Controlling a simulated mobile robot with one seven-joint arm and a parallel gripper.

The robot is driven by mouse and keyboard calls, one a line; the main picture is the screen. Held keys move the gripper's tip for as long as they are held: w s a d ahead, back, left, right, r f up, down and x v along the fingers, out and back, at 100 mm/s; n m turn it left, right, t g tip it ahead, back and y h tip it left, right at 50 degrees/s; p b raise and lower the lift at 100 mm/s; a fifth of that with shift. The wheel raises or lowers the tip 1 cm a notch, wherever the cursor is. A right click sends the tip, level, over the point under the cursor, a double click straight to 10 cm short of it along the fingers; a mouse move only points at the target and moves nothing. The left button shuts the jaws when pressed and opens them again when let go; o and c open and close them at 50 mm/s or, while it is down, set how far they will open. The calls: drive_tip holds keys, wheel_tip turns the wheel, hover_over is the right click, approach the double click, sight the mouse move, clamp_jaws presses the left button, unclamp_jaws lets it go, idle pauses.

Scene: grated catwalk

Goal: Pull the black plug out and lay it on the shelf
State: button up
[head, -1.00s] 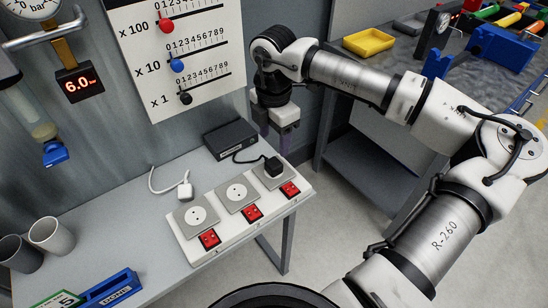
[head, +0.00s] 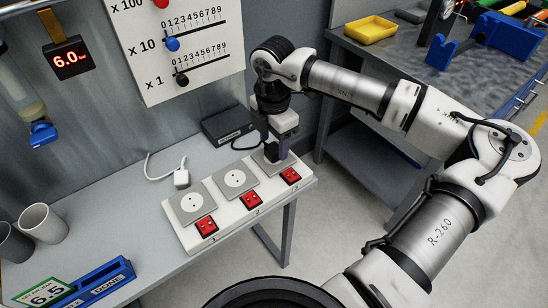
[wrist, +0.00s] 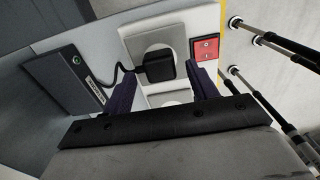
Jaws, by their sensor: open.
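The black plug (wrist: 160,68) sits in the end socket (wrist: 148,38) of a white socket strip (head: 248,208), beside a red switch. Its cord runs toward a dark box. My gripper (wrist: 167,78) is open, with one purple finger on each side of the plug; I cannot tell whether they touch it. In the head view my gripper (head: 274,148) hides most of the plug. The strip lies on a grey shelf (head: 125,218), which has bare surface left of the strip.
A dark box (head: 229,126) stands behind the strip. A white plug (head: 182,177) with a white cord lies to the left. Two cups (head: 45,222) and a blue tray (head: 100,282) are farther left. A panel with sliders (head: 185,50) hangs on the wall close behind.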

sight(271, 145)
drive_tip(key=shift+f+b, duration=0.9)
drive_tip(key=shift+f, duration=0.4)
drive_tip(key=shift+w+a+f+b, duration=0.1)
drive_tip(key=shift+w+a+b, duration=0.3)
drive_tip(key=shift+b, duration=0.35)
drive_tip(key=c, duration=1.1)
drive_tip(key=shift+o, duration=0.2)
drive_tip(key=shift+w+r+p, duration=0.1)
drive_tip(key=shift+r+p, duration=1.4)
drive_tip(key=shift+r, duration=1.65)
